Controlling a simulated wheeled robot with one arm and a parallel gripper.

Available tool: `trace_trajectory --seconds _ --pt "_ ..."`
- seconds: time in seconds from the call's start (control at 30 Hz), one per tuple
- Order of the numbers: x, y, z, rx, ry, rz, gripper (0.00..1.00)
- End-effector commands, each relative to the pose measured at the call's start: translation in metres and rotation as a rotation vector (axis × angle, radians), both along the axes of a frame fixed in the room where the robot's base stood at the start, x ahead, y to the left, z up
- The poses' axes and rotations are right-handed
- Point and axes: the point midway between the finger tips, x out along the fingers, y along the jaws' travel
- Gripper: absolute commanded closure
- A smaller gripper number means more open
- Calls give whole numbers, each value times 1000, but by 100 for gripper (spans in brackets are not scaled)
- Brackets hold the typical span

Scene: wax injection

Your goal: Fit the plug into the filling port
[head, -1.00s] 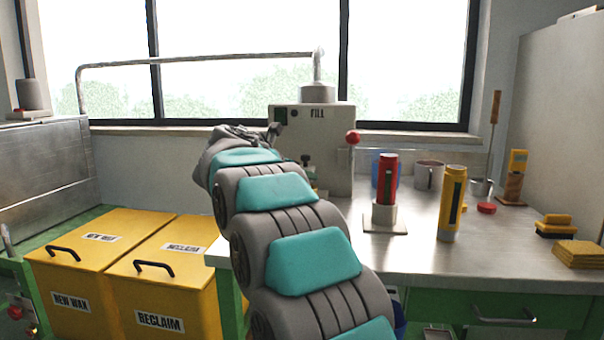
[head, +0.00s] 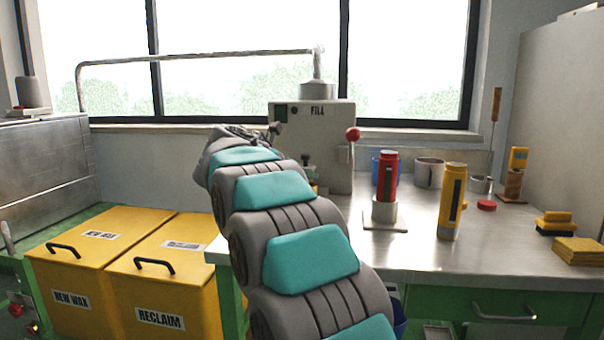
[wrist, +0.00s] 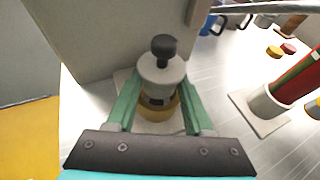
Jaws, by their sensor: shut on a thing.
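The plug (wrist: 161,71) has a pale grey round body and a black knob on top. Below the plug, between the fingers, shows a yellow body (wrist: 157,108) with a dark mark. The plug hides the filling port, so I cannot tell whether the plug is in it or just above it. In the head view a dark knob and grey top (head: 307,164) show just right of my arm, in front of the fill machine (head: 330,125); my fingers are hidden there.
A red tube (head: 387,178) stands in a grey holder on a square plate. A yellow tube (head: 451,203) stands to its right. Mugs (head: 429,173) and yellow blocks (head: 578,252) lie farther along the bench. The front middle of the metal bench (head: 500,262) is clear.

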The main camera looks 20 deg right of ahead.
Motion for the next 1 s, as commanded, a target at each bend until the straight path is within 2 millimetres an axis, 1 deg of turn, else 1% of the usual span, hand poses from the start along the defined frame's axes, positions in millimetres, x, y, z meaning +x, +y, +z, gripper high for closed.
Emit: trace_trajectory --seconds 0.63,0.67,0.93,1.0 --pt "0 0 -16 0 2 -1 100" --pt "0 0 -15 0 2 -1 44" --pt "0 0 -16 1 3 1 14" --pt "0 1 -16 2 3 1 13"
